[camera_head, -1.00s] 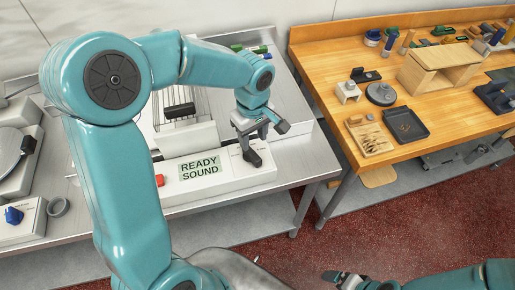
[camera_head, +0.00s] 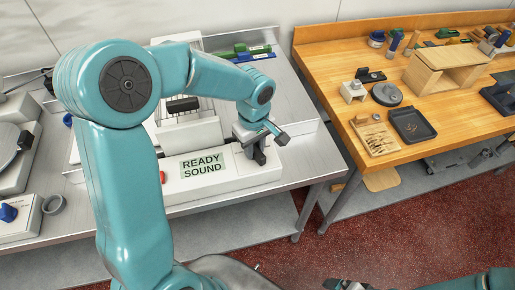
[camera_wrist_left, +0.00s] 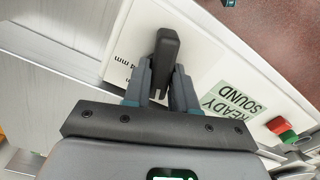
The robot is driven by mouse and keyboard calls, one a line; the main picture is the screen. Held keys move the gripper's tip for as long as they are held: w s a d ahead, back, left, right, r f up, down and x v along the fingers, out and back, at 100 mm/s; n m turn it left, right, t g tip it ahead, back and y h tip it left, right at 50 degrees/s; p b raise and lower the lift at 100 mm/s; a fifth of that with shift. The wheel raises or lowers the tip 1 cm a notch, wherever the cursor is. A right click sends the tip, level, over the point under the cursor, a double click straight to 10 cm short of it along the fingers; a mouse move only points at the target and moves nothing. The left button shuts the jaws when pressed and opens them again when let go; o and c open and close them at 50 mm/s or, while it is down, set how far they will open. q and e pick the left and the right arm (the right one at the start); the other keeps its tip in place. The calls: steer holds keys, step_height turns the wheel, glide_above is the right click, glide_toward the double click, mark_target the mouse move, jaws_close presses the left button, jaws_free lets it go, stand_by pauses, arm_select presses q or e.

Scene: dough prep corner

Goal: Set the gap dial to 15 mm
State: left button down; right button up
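The gap dial shows in the left wrist view as a dark, long-handled knob (camera_wrist_left: 167,45) on a white panel. Printed "mm" marks lie beside it; one seems to read 4 mm, and the rest are hidden. My left gripper (camera_wrist_left: 161,78) has its fingers on both sides of the handle and looks closed on it. In the head view my left gripper (camera_head: 259,146) is at the right end of the white machine front (camera_head: 225,183), mostly covering the dial. The display (camera_head: 202,167) reads READY SOUND. My right gripper is hardly visible at the bottom edge, its fingers unclear.
A red button (camera_head: 163,177) sits left of the display. Green and blue tools (camera_head: 250,53) lie behind the machine. A wooden bench (camera_head: 440,92) stands to the right, with a dark tray (camera_head: 411,125) and a board (camera_head: 375,137). A gap separates bench and steel table.

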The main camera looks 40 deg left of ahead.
arm_select(q)
steer(key=shift+s, duration=0.1)
steer(key=shift+f+n+b, duration=0.2)
steer(key=shift+n+b, duration=0.3)
steer(key=shift+b, duration=0.05)
steer(key=shift+n+b, duration=0.55)
steer(key=shift+n, duration=0.25)
steer(key=shift+r+n, duration=0.2)
steer(key=shift+n, duration=0.3)
steer(key=shift+f+n+b, duration=0.15)
steer(key=shift+n+b, duration=0.75)
steer(key=shift+n, duration=0.8)
steer(key=shift+b, duration=0.3)
